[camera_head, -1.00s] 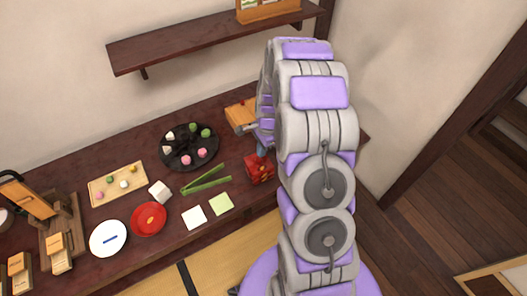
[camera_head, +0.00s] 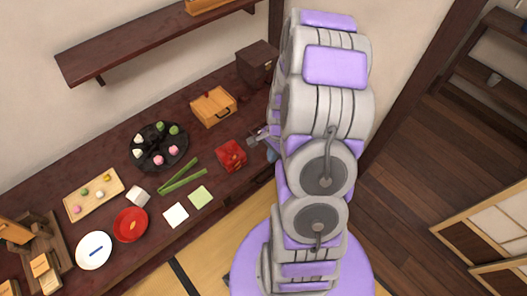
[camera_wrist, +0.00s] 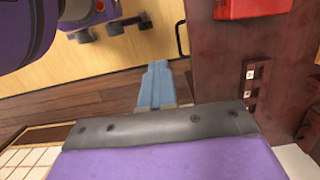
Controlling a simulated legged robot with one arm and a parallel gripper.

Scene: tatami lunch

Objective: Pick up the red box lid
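The red box (camera_head: 231,157) with its lid on top stands on the dark table, right of the green sticks. It has small gold-coloured markings. In the wrist view, part of a red box (camera_wrist: 247,8) shows at the top edge, cut off by the frame. My gripper (camera_head: 257,138) is just right of the red box in the head view, apart from it and partly hidden by my arm. In the wrist view, blue finger parts of my gripper (camera_wrist: 154,84) lie over the floor, left of the table's edge. The gap between the fingers cannot be made out.
A wooden box with a handle (camera_head: 213,107) and a dark brown box (camera_head: 257,60) stand behind the red box. A black plate of sweets (camera_head: 158,168), green sticks (camera_head: 182,178) and a red plate (camera_head: 130,239) lie left. A shelf (camera_head: 160,42) hangs above.

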